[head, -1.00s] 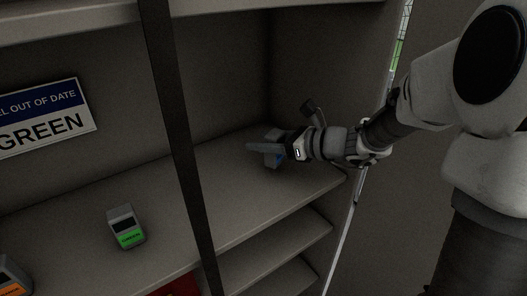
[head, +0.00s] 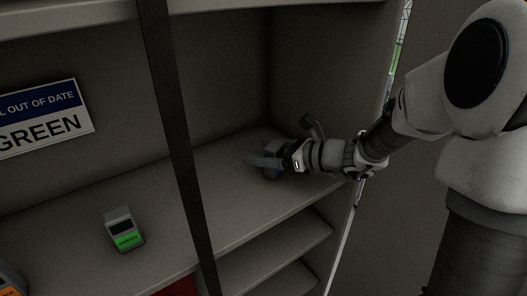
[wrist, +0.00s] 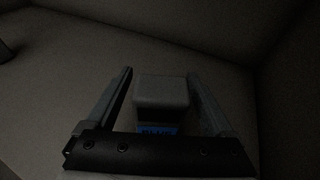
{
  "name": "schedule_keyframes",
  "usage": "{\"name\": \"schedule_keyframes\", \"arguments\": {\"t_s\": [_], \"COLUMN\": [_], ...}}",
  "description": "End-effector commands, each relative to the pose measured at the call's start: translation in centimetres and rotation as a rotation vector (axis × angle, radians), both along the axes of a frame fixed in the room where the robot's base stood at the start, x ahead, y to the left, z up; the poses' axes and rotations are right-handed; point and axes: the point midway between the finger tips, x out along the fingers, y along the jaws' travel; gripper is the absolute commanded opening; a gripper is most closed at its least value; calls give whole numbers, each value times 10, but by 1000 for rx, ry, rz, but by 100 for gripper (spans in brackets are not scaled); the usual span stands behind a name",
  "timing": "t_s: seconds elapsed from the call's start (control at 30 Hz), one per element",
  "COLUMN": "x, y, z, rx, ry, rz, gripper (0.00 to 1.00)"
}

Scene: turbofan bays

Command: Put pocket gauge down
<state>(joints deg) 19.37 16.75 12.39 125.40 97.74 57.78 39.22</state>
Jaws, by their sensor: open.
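A grey pocket gauge with a blue label (wrist: 162,95) stands on the shelf between the two fingers of my gripper (wrist: 160,98) in the wrist view. Gaps show between the gauge and both fingers, so the jaws are open around it. In the head view my gripper (head: 268,162) is low over the right end of the shelf, and the gauge (head: 271,173) is partly hidden behind the near finger.
A grey gauge with a green label (head: 124,229) stands on the shelf (head: 185,205) to the left. An orange-labelled one (head: 10,281) is cut off at the lower left. A dark upright post (head: 178,140) crosses the view. A sign (head: 45,117) hangs on the back wall.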

Motion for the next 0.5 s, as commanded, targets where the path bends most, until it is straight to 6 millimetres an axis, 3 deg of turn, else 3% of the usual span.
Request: {"name": "schedule_keyframes", "arguments": {"t_s": [0.17, 0.5], "x": [-5, -44], "y": [-11, -68], "z": [8, 30], "rx": [-1, -1], "ry": [-1, -1], "rz": [-4, -5], "gripper": [87, 87]}}
